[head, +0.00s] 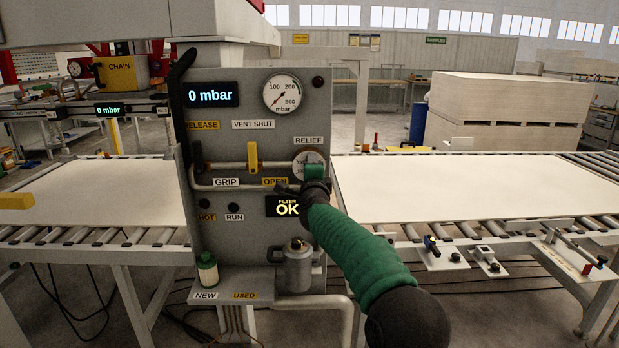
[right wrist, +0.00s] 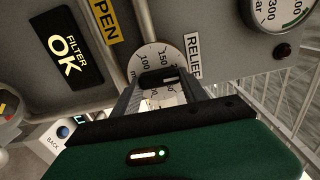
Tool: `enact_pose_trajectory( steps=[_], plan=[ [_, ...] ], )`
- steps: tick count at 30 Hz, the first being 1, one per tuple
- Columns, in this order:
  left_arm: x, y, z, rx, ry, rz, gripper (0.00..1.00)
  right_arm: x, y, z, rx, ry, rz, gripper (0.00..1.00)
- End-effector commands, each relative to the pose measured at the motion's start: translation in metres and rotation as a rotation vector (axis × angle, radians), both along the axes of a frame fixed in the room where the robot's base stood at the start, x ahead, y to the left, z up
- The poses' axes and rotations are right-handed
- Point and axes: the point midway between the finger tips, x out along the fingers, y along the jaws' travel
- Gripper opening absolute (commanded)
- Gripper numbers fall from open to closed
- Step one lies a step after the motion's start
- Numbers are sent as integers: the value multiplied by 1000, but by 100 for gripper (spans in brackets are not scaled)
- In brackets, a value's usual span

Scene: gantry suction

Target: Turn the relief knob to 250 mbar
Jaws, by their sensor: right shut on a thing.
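The relief knob sits at the middle of a round white dial (head: 301,157) under the RELIEF label (head: 308,140) on the grey panel. My right gripper (head: 313,172) is at the dial and covers most of it. In the right wrist view the dial (right wrist: 147,58) shows marks such as 100 and 150, and the fingers (right wrist: 158,90) are shut on the dark knob in front of it. The knob's exact setting is hard to read. The display (head: 210,95) reads 0 mbar. My left gripper is not in view.
A gauge (head: 282,93) is above the dial. A yellow valve handle (head: 253,157) on a pipe is just left of my right gripper. A FILTER OK display (head: 284,206) is below. Roller conveyors with pale boards (head: 470,184) flank the panel.

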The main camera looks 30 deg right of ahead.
Motion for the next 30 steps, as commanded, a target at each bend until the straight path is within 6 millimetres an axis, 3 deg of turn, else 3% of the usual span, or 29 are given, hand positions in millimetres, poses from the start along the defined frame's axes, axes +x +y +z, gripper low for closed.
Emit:
enact_pose_trajectory(
  steps=[1,30],
  plan=[
    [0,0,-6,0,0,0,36,-1,-3,-8,39,-16,-5,10],
    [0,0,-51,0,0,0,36,3,0,-20,771,-448,-6,10]
  ],
)
